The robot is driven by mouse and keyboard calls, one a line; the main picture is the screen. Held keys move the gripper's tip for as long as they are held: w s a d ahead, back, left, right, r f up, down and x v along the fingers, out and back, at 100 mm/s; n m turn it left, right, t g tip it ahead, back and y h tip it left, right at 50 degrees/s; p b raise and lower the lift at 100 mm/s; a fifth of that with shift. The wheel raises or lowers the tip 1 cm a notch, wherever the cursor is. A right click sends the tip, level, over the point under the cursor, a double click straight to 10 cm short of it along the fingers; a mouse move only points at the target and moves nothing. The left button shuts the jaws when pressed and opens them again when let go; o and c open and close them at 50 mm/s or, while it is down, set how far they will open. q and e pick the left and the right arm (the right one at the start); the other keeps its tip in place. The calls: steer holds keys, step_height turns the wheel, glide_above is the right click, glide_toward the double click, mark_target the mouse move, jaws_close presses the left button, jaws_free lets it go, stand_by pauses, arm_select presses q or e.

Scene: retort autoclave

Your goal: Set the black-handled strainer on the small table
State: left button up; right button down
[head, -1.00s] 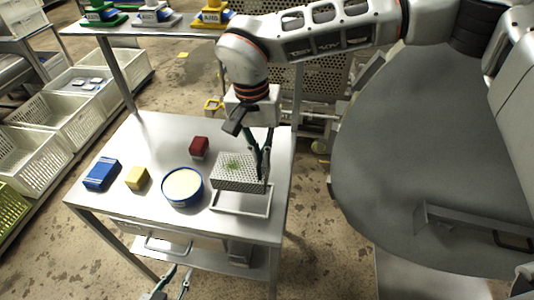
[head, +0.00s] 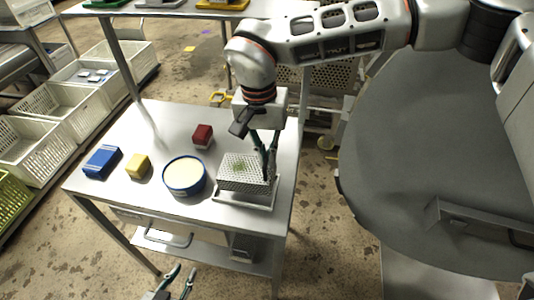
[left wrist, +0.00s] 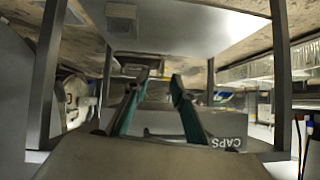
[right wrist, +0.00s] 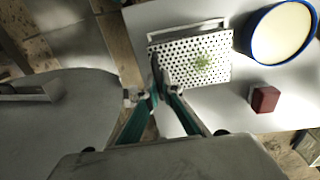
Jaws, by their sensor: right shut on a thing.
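The strainer (head: 240,175) is a pale perforated box with green bits on top. It is over a white frame (head: 232,202) on the small table (head: 112,202). My right gripper (head: 268,174) is shut on its near right side. In the right wrist view the fingers (right wrist: 160,76) meet at the edge of the strainer (right wrist: 205,62). I cannot tell whether the strainer touches the frame. My left gripper (head: 180,284) is open and empty, low in front of the table; it also shows in the left wrist view (left wrist: 159,76).
A blue-rimmed round tub (head: 184,176) is just left of the strainer. A dark red block (head: 203,136), yellow block (head: 138,167) and blue box (head: 102,161) are also on the table. A large grey round surface (head: 430,160) is at the right. Crates (head: 60,110) line the left.

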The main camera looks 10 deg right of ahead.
steer(key=shift+f+b, duration=0.5)
steer(key=shift+f, duration=0.45)
steer(key=shift+f+b, duration=0.35)
steer(key=shift+f, duration=0.55)
steer(key=c, duration=2.2)
jaws_free()
steer(key=shift+o, duration=0.2)
